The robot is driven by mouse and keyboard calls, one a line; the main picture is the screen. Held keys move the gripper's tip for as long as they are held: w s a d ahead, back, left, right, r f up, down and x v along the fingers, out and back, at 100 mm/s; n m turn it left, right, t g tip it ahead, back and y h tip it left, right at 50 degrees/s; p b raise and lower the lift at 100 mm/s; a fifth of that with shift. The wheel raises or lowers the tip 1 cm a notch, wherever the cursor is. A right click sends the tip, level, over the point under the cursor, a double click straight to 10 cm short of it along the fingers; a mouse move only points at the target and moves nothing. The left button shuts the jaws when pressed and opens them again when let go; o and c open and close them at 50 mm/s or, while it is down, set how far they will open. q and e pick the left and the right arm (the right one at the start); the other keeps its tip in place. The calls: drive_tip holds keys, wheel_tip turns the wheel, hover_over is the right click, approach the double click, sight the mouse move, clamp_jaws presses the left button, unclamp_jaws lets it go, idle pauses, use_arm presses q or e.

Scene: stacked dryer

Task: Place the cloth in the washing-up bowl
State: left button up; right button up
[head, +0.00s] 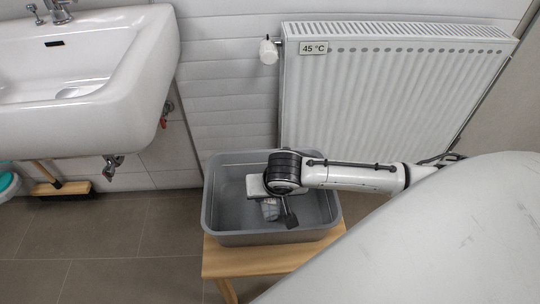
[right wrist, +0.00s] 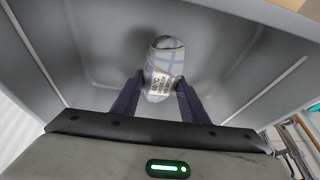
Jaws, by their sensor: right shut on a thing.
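A grey washing-up bowl (head: 221,214) stands on a small wooden stool. My right gripper (head: 281,212) reaches in from the right and points down inside the bowl's walls. It is shut on the cloth (head: 270,208), a bundled grey-white piece with darker lines, partly hidden by the gripper. In the right wrist view the cloth (right wrist: 164,62) sits between the two dark fingers, with a printed label facing the camera and the grey bowl (right wrist: 95,50) around it. I cannot tell whether the cloth touches the bowl's floor. My left gripper is not in view.
The wooden stool (head: 250,262) bears the bowl. A white radiator (head: 385,100) with a 45 °C sign stands behind. A white sink (head: 90,85) hangs at the left, with a broom (head: 62,188) below it. A large pale surface (head: 450,240) fills the lower right.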

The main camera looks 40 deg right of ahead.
wheel_tip(320, 180, down, 2)
drive_tip(key=shift+f, duration=0.15)
drive_tip(key=shift+c, duration=0.2)
drive_tip(key=shift+f, duration=0.1)
drive_tip(key=o, duration=1.2)
